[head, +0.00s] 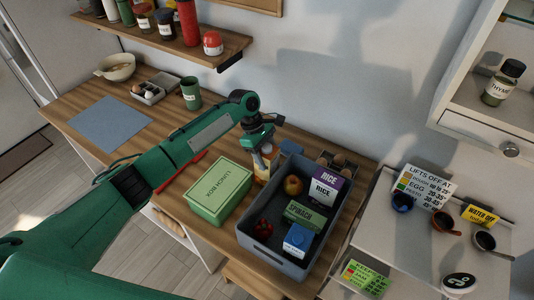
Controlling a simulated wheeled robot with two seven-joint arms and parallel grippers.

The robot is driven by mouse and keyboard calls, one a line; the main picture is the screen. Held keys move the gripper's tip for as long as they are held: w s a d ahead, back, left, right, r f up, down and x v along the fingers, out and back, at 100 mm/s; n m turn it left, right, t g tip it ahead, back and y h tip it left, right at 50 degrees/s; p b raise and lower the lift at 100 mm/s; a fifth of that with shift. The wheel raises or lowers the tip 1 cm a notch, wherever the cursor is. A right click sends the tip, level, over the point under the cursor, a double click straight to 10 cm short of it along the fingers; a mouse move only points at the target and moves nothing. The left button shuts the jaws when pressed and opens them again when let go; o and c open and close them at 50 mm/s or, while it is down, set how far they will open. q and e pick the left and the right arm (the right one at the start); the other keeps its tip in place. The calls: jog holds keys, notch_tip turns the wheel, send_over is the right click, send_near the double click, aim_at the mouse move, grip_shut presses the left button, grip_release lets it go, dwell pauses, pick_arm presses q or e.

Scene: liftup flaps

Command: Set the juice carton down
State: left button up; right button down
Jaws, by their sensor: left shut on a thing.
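My left gripper (262,142) reaches in from the left over the counter. It is shut on the juice carton (263,172), a small carton with orange on its side. The carton is upright, between the green lunch box (220,190) and the left wall of the grey crate (245,226). The gripper covers its top. I cannot tell whether its base touches the wooden counter (172,203). My right gripper is not in view.
The crate holds a rice box (325,188), a spinach box (304,214), a blue carton (297,240) and produce. A green cup (190,93) and a grey mat (110,124) are at the left. A shelf with jars hangs above.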

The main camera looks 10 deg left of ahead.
pick_arm(q)
jog(key=o, duration=1.2)
jog(key=shift+f, duration=0.1)
jog(key=o, duration=0.3)
jog(key=shift+o, duration=0.2)
